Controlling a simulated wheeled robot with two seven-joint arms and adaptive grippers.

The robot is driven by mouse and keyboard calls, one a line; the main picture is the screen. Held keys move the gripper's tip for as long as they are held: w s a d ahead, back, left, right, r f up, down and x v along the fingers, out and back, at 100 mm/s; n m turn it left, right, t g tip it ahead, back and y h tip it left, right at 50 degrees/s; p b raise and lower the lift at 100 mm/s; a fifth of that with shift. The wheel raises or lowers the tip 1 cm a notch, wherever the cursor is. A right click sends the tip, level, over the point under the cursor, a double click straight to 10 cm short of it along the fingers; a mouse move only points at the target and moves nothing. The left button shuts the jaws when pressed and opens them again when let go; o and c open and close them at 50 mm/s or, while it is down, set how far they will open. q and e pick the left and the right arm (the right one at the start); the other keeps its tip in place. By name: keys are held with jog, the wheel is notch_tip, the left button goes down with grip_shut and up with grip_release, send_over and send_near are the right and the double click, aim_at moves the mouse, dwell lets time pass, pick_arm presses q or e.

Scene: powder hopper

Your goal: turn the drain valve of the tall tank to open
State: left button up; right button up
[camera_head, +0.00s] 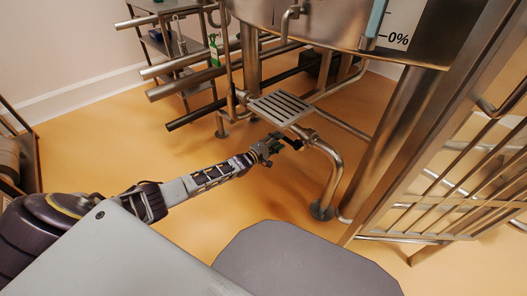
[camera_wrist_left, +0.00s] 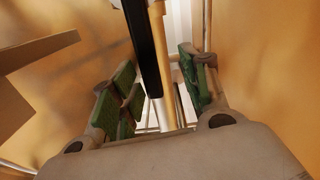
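The tall steel tank (camera_head: 310,22) shows only its lower part at the top of the head view. A small bent metal fitting (camera_head: 288,22) stands out from its lower side; I cannot tell whether this is the drain valve or how it is turned. My left gripper (camera_head: 283,145) is below the tank, just in front of a slatted metal step. In the left wrist view, its green-padded fingers (camera_wrist_left: 165,92) are spread apart. A black bar (camera_wrist_left: 146,50) and a pale metal tube (camera_wrist_left: 163,60) show between and beyond them; contact is not clear. My right gripper is out of view.
The slatted step (camera_head: 281,108) stands on bent pipe legs in front of the tank. Metal rails (camera_head: 195,75) and a shelf with a green bottle (camera_head: 214,50) are at the back left. A steel frame with bars (camera_head: 455,195) fills the right. Orange floor is clear at left.

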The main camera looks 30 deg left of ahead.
pick_arm(q)
jog(key=v, duration=0.9)
dwell(0.3)
jog(key=shift+d, duration=0.1)
dwell(0.4)
